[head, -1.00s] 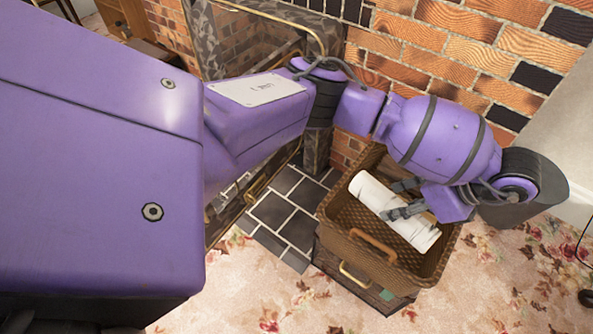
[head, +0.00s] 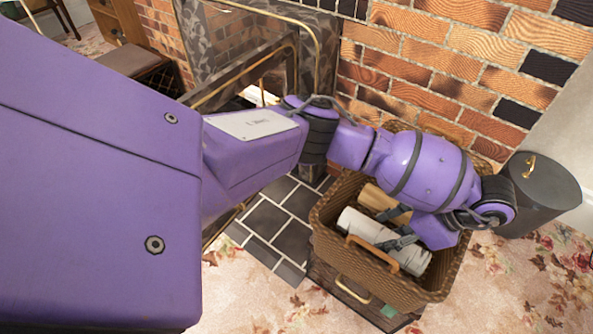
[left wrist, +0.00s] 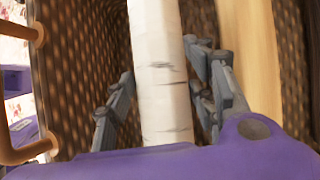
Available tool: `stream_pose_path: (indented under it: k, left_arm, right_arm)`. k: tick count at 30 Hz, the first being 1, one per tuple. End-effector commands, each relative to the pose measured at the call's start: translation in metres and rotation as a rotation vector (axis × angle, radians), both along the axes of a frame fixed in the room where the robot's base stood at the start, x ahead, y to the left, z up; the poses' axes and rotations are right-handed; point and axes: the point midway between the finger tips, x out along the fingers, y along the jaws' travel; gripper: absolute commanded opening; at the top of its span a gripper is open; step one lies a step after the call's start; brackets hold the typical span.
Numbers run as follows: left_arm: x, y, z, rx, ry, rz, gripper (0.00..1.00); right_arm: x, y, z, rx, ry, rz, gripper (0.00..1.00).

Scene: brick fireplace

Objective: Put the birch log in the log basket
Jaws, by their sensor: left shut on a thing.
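The white birch log (head: 362,226) is inside the brown wicker log basket (head: 325,222), lying lengthwise and below the rim. My left gripper (head: 392,228) reaches down into the basket and is shut on the birch log. In the left wrist view the log (left wrist: 162,85) runs between the fingers of my left gripper (left wrist: 163,95), with the woven basket wall (left wrist: 80,80) beside it. I cannot tell whether the log rests on the basket's bottom. My right gripper is not in view.
A tan log (head: 377,199) lies in the basket beside the birch log. The basket stands on a dark box (head: 335,283). A dark bin (head: 540,190) is at right, the fireplace (head: 240,45) behind at left. Floral carpet (head: 505,285) is clear in front.

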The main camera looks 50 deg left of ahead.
Motion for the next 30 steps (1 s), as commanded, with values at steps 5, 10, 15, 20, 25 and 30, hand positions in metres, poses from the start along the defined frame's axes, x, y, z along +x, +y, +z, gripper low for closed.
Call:
stream_pose_path:
  k: [5,10,15,20,25,30]
  left_arm:
    - [-0.001,0.001,0.002,0.001,0.001,0.0,0.1]
    - [0.0,0.0,-0.003,0.0,0.001,0.001,0.1]
    - [-0.001,0.0,-0.008,0.001,0.001,0.0,0.1]
    - [-0.001,0.001,-0.011,0.001,0.001,0.001,0.1]
    - [-0.001,0.001,-0.011,0.001,0.001,0.0,0.69]
    - [-0.001,0.001,-0.011,0.001,0.0,0.0,0.69]
  right_arm:
    - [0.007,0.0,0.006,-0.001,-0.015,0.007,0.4]
    - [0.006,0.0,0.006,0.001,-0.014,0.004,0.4]
    - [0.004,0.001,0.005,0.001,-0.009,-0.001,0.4]
    - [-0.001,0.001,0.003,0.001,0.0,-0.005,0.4]
    - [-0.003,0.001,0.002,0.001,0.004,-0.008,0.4]
    - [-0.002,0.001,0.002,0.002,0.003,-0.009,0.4]
